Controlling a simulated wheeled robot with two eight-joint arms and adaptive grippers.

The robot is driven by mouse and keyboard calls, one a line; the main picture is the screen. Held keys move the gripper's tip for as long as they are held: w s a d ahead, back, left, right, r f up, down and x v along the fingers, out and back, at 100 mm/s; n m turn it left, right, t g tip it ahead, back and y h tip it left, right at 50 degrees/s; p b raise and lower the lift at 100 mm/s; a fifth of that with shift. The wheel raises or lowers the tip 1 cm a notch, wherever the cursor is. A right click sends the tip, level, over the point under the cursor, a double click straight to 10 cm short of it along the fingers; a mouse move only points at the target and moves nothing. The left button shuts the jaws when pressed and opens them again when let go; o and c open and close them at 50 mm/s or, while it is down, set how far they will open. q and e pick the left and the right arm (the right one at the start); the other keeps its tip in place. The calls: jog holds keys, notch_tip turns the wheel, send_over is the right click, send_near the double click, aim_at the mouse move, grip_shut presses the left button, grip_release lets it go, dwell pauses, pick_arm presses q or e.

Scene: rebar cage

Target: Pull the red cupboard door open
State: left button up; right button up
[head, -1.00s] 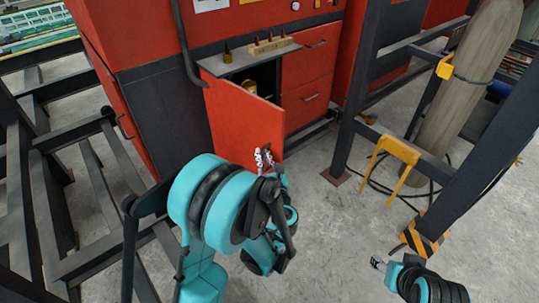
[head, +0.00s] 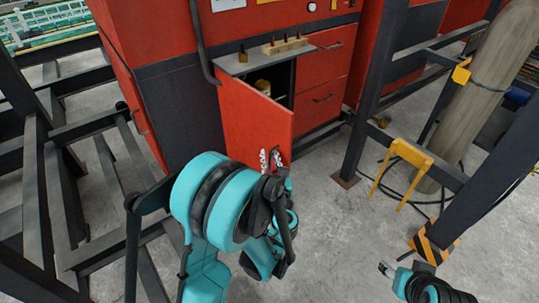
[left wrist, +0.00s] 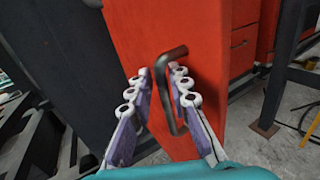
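The red cupboard door (head: 250,115) stands partly open, swung out from the cabinet's lower left bay, with its free edge toward me. Its dark bar handle (left wrist: 178,95) is upright near the free edge in the left wrist view. My left gripper (head: 270,160) is at this handle. In the left wrist view its fingers (left wrist: 160,88) are apart, one on each side of the bar. The bar lies close to the right finger, with a gap to the left one. My right gripper (head: 386,268) is low at the right, away from the door; its fingers are too small to read.
Red drawers (head: 322,98) are right of the opening, and a worktop (head: 245,66) is above it. Dark steel frames stand left (head: 60,170) and right (head: 365,90). A yellow stand (head: 408,155) is on the floor at right. Clear concrete floor lies before the door.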

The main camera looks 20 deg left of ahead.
aim_at(269, 133)
pick_arm(q)
notch_tip(269, 133, up, 10)
jog(key=shift+a+f, duration=0.1)
dwell(0.4)
